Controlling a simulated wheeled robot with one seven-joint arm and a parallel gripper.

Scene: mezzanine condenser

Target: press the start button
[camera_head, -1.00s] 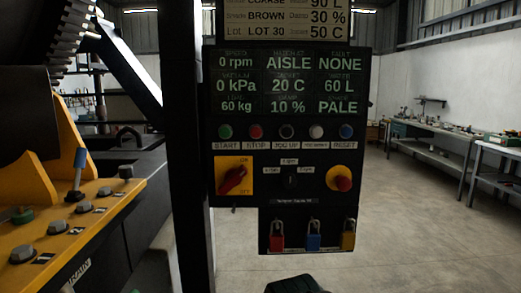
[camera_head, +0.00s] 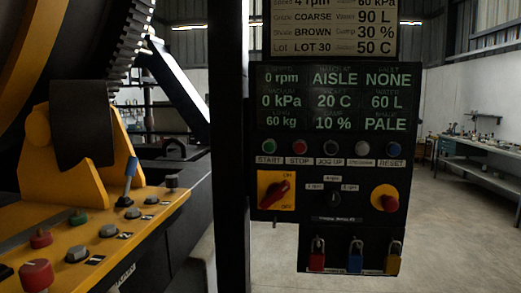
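The start button (camera_head: 269,146) is a round green button at the left end of a button row on the dark control panel (camera_head: 345,232). The label START (camera_head: 268,160) sits just below it. A red stop button (camera_head: 300,147) is beside it on the right, then a dark jog button, a pale button and a blue reset button (camera_head: 393,149). Nothing covers the start button. My gripper is not in this view.
Below the buttons are a red rotary switch (camera_head: 274,189) on a yellow plate, a red emergency knob (camera_head: 386,198) and red, blue and yellow padlocks. A dark post (camera_head: 231,150) stands left of the panel, then a yellow machine console (camera_head: 105,230). Open floor lies right.

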